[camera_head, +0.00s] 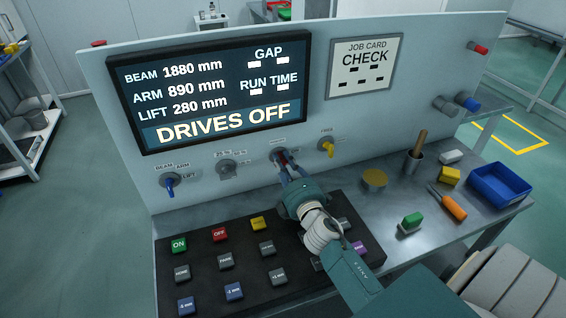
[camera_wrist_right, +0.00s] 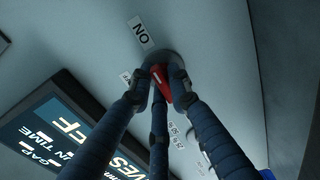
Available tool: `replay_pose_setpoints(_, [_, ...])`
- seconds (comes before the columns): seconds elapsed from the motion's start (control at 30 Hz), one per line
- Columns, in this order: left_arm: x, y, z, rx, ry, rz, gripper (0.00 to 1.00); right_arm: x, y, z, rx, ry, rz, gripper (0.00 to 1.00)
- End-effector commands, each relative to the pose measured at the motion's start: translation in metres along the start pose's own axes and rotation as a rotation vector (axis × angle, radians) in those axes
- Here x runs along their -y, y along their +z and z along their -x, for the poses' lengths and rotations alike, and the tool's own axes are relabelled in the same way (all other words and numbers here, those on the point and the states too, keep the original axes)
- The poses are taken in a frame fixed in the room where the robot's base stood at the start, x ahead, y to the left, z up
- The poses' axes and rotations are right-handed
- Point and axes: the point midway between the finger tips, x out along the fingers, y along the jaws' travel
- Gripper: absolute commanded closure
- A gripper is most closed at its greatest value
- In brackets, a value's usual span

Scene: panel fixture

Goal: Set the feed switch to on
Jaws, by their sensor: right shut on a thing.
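The front panel (camera_head: 240,120) carries a row of rotary switches. My right gripper (camera_head: 287,166) is shut on the red switch knob (camera_head: 283,156), third from the left. In the right wrist view my fingers (camera_wrist_right: 160,85) close around the red knob (camera_wrist_right: 163,85), which has a white mark. An "ON" plate (camera_wrist_right: 141,32) sits beside that switch; a second small plate there is partly hidden by a finger. The exact knob angle is hard to tell. The small plate above this switch is too blurred to read. The screen (camera_head: 215,90) shows "DRIVES OFF". My left gripper is out of view.
A blue switch (camera_head: 170,186) and a grey switch (camera_head: 227,168) are left of the red one; a yellow switch (camera_head: 327,148) is right. Below lies a black button box (camera_head: 218,280). A blue tray (camera_head: 499,184), a screwdriver (camera_head: 451,205) and small blocks occupy the bench's right.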

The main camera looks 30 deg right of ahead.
Motion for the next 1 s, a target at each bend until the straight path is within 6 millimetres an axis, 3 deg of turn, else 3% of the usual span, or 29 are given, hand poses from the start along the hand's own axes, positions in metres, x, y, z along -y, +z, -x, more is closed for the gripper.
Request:
replay_pose_setpoints(0.43, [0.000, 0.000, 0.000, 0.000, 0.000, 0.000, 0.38, 0.000, -0.001, 0.000, -0.002, 0.001, -0.016, 1.00])
replay_pose_setpoints(0.47, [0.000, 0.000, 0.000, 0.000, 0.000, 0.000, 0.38, -0.001, -0.001, 0.000, -0.002, 0.001, -0.016, 0.77])
replay_pose_setpoints(0.53, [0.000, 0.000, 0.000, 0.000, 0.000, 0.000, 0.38, -0.001, -0.001, 0.000, -0.002, 0.001, -0.015, 0.65])
replay_pose_setpoints(0.83, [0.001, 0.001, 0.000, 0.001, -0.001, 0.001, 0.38, 0.000, 0.000, 0.001, 0.000, 0.000, -0.012, 0.65])
replay_pose_setpoints(1.0, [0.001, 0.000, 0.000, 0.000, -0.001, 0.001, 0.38, 0.002, 0.000, 0.019, -0.001, -0.002, -0.011, 0.65])
